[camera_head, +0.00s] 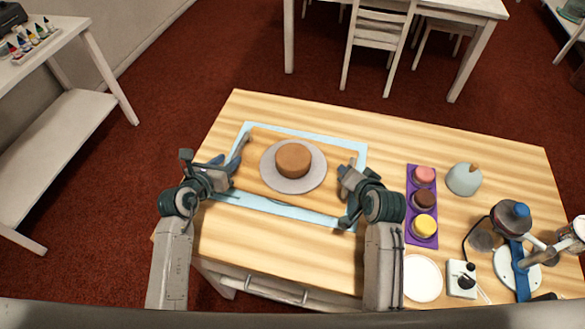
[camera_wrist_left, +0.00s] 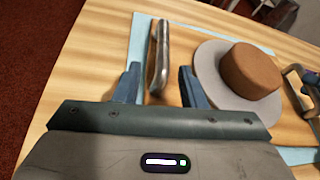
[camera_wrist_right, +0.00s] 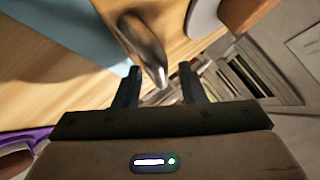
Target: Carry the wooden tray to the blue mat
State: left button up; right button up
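The wooden tray (camera_head: 252,178) lies over the light blue mat (camera_head: 270,207), whose border shows around it. A grey round board (camera_head: 309,180) with a brown cake (camera_head: 293,160) sits on the tray. My left gripper (camera_head: 232,165) is at the tray's left end. In the left wrist view its fingers (camera_wrist_left: 158,75) are apart on both sides of a metal handle (camera_wrist_left: 160,50). My right gripper (camera_head: 347,176) is at the right end. In the right wrist view its fingers (camera_wrist_right: 158,72) are apart, with the other handle (camera_wrist_right: 147,45) between them. I cannot tell whether any finger touches.
To the right stand a purple tray (camera_head: 413,228) with three small round cakes, a pale blue dome (camera_head: 464,179), a white plate (camera_head: 421,278) and a turntable device (camera_head: 514,265). The table's far left strip is bare wood.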

pick_arm(q)
jog(key=shift+s+a+r, duration=0.15)
jog(key=shift+s+a, duration=0.05)
jog(key=shift+s, duration=0.3)
pick_arm(e)
jog(key=shift+s+f, duration=0.1)
jog(key=shift+f, duration=0.1)
jog(key=shift+s+d+r, duration=0.1)
jog(key=shift+s+r, duration=0.05)
jog(key=shift+s, duration=0.1)
pick_arm(q)
jog(key=shift+w+d, duration=0.1)
pick_arm(e)
jog(key=v, duration=0.7)
jog(key=shift+r, duration=0.35)
